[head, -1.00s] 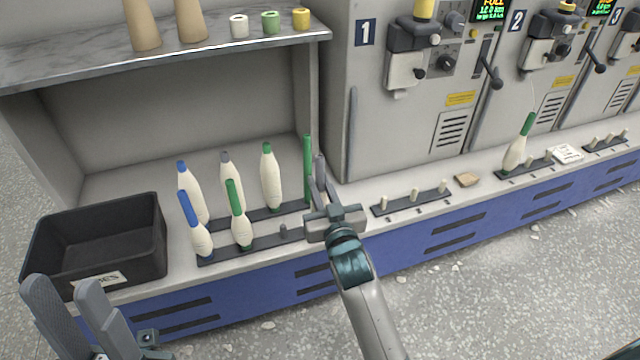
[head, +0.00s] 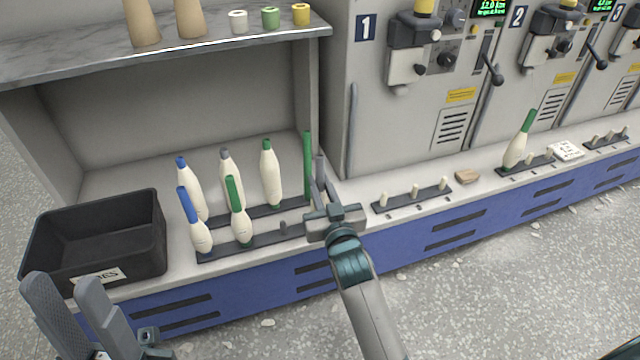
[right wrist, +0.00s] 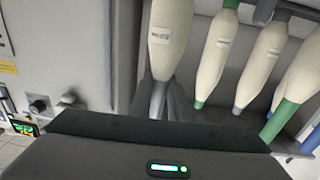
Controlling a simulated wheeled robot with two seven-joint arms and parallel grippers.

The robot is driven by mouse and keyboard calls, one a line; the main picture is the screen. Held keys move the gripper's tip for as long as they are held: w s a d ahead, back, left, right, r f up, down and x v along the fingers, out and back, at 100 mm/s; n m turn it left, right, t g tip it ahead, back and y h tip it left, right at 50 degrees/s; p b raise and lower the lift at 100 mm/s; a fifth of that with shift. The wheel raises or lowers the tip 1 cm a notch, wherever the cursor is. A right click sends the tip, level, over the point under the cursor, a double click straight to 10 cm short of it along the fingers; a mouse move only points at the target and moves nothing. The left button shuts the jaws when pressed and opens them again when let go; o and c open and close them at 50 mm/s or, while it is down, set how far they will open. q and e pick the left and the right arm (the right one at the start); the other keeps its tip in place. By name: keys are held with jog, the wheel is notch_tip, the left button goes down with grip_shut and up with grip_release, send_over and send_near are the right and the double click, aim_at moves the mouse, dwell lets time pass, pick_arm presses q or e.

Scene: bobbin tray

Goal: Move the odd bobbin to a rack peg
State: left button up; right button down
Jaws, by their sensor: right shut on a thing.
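My right gripper (head: 318,180) is at the right end of the bobbin rack (head: 265,236). In the right wrist view its fingers close on the grey tip of a cream, labelled bobbin (right wrist: 168,35). In the head view the gripper hides this bobbin's body, and I cannot tell whether its foot touches a peg. A bare green tube (head: 307,160) stands just left of the fingers. Blue-tipped, grey-tipped (head: 231,175) and green-tipped (head: 271,178) bobbins stand on the rack. A front peg (head: 284,228) is empty. My left gripper (head: 72,295) is open and empty at the lower left.
A black labelled bin (head: 95,235) stands left of the rack. A marble shelf (head: 170,55) with cones and small spools hangs above. Right of the gripper, a short strip (head: 412,202) has bare pegs; another strip (head: 525,165) holds a tilted green-tipped bobbin (head: 517,145). Machines stand behind.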

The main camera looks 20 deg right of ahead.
jog(key=c, duration=1.9)
grip_release()
jog(key=shift+c, duration=0.2)
jog(key=shift+s, duration=0.15)
jog(key=shift+s+p, duration=0.8)
jog(key=shift+s, duration=0.55)
jog(key=p, duration=0.3)
send_near(321, 188)
